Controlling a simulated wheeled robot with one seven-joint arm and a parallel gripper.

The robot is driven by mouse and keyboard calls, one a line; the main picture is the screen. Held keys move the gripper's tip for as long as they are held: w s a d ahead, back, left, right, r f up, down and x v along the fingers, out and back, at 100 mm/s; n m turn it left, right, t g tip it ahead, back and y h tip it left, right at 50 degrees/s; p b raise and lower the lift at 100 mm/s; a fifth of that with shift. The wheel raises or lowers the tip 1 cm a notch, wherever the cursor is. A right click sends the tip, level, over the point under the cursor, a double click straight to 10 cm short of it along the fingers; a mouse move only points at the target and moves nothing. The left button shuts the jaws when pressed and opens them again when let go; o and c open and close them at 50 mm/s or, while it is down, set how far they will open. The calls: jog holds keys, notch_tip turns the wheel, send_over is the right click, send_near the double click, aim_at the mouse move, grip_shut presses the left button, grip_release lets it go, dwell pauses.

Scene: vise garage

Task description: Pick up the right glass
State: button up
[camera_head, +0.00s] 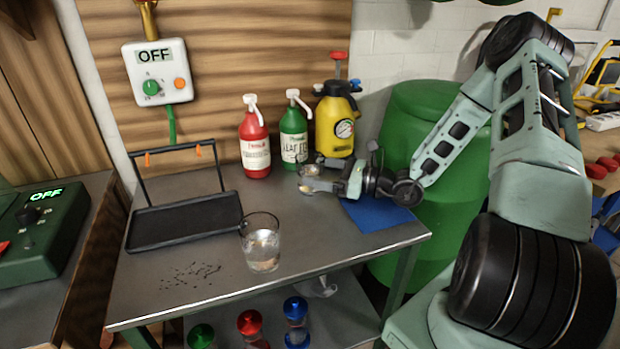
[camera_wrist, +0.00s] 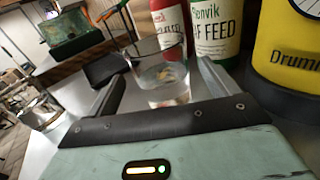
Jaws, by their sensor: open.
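The right glass (camera_head: 311,170) is a clear tumbler near the spray bottles, partly hidden by my gripper in the head view. In the wrist view the right glass (camera_wrist: 163,82) stands upright between the two fingers, with something small and brownish in it. My gripper (camera_head: 306,179) is low over the table, level, pointing left, and open around this glass. In the wrist view my gripper (camera_wrist: 158,84) shows a finger on each side; I cannot tell whether either touches. The left glass (camera_head: 262,248) stands apart near the front edge, holding clear contents.
A red bottle (camera_head: 255,144), a green bottle (camera_head: 293,137) and a yellow sprayer (camera_head: 335,122) stand behind the right glass. A black handled tray (camera_head: 184,220) is at left. A blue cloth (camera_head: 375,214) lies under my wrist. Small dark bits lie at the front left.

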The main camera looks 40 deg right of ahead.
aim_at(310, 170)
jog(key=shift+x, duration=1.55)
jog(key=c, duration=1.3)
jog(key=shift+c, duration=0.2)
jog(key=shift+r, duration=0.15)
jog(key=shift+s+r, duration=0.15)
jog(key=shift+r, duration=0.55)
notch_tip(310, 170, up, 5)
jog(key=s+a+p, duration=0.2)
jog(key=s+p, duration=0.5)
jog(key=s, duration=0.2)
jog(key=s+a+p, duration=0.3)
jog(key=s+p, duration=0.4)
jog(key=s, duration=0.2)
jog(key=shift+s+a, duration=0.2)
jog(key=shift+s, duration=0.15)
